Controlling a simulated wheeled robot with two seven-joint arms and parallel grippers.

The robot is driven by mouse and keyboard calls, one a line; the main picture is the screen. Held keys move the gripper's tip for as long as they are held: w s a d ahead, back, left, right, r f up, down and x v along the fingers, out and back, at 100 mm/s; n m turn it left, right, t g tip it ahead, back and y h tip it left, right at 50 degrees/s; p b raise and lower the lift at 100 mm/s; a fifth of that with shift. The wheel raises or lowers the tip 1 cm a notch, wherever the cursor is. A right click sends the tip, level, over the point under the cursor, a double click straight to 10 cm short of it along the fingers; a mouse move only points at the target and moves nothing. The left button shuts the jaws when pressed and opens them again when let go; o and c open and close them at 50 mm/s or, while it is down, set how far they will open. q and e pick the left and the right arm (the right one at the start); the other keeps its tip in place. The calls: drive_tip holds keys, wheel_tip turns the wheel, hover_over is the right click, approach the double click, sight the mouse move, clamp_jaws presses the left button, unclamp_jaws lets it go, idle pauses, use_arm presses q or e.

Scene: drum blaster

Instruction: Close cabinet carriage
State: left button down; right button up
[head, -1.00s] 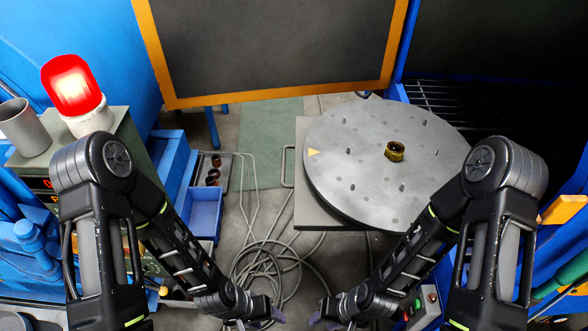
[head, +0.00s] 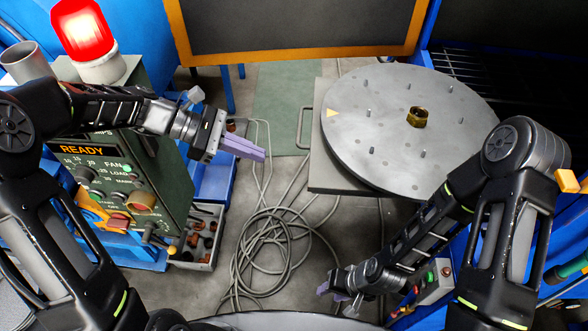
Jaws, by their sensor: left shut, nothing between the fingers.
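The cabinet carriage appears as a square grey plate (head: 322,165) with a loop handle (head: 304,128) on its left side, standing out over the floor. A round grey turntable (head: 388,135) with several pegs, a brass nut (head: 417,117) and a yellow arrow mark sits on it. My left gripper (head: 258,150) is shut and empty, with purple fingers, in the air left of the handle and apart from it. My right gripper (head: 333,291) is low at the bottom centre, below the turntable; its fingers are small and partly hidden.
A green control box (head: 122,185) with a lit READY display stands at left, under a red lamp (head: 82,32) and a grey cup (head: 25,62). Coiled cables (head: 265,250) lie on the floor. An orange-framed dark panel (head: 298,52) hangs at the back. Blue cabinet walls flank the right.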

use_arm(q)
drive_tip(key=shift+s+d+r, duration=0.15)
drive_tip(key=shift+s, duration=0.2)
drive_tip(key=x, duration=1)
drive_tip(key=shift+s+d, duration=0.15)
drive_tip(key=shift+d, duration=0.05)
drive_tip(key=shift+g, duration=0.3)
drive_tip(key=d, duration=2.3)
drive_tip(key=shift+s+d, duration=0.15)
drive_tip(key=shift+d, duration=0.2)
drive_tip(key=d+p, duration=0.3)
drive_tip(key=d, duration=1.4)
drive_tip(key=shift+d, duration=0.4)
drive_tip(key=shift+d+r, duration=0.1)
drive_tip(key=shift+r, duration=0.05)
drive_tip(key=shift+r, duration=0.1)
